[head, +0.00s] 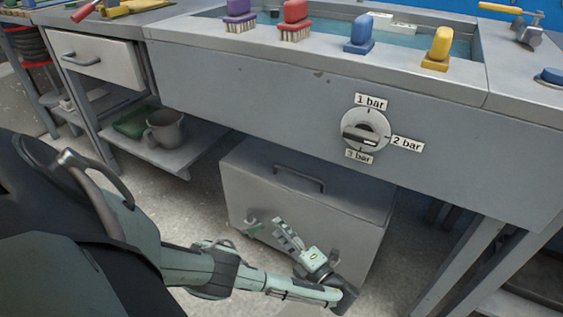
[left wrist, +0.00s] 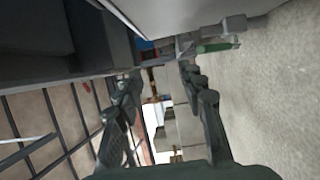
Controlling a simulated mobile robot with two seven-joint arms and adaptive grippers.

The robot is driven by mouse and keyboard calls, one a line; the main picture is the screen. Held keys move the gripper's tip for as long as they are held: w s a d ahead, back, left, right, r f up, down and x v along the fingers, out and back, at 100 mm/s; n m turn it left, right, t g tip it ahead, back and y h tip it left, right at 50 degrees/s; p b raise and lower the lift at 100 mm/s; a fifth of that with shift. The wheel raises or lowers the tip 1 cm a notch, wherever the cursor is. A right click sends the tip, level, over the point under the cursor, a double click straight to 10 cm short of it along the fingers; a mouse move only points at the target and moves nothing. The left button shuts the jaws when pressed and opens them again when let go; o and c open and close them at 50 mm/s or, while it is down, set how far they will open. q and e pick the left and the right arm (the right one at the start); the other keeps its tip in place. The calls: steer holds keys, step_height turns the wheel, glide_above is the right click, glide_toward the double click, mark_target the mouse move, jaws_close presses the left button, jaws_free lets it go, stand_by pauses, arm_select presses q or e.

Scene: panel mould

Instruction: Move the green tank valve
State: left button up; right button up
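The green tank valve (head: 254,229) is a small green handle on a grey fitting, low on the left part of the grey tank's (head: 290,205) front. It also shows at the top right of the left wrist view (left wrist: 217,46). My left gripper (head: 279,231) is just right of the valve in the head view, apart from it. In the left wrist view my left gripper (left wrist: 160,75) has its two fingers spread with nothing between them, and the valve lies beyond and right of them. My right gripper is not in view.
The grey workbench (head: 250,80) overhangs the tank and carries a pressure dial (head: 365,130) and several coloured brushes and blocks. A shelf (head: 160,158) at left holds a grey mug (head: 165,129) and a green folded item (head: 134,121). Bare floor (head: 205,210) lies left of the tank.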

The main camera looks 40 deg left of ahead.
arm_select(q)
steer(key=shift+d+r, duration=0.1)
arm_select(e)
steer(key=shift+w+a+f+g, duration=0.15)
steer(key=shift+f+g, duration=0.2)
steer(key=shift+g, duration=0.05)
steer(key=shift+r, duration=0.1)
arm_select(q)
steer(key=shift+p, duration=0.4)
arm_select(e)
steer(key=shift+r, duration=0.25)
arm_select(q)
steer(key=shift+c, duration=0.4)
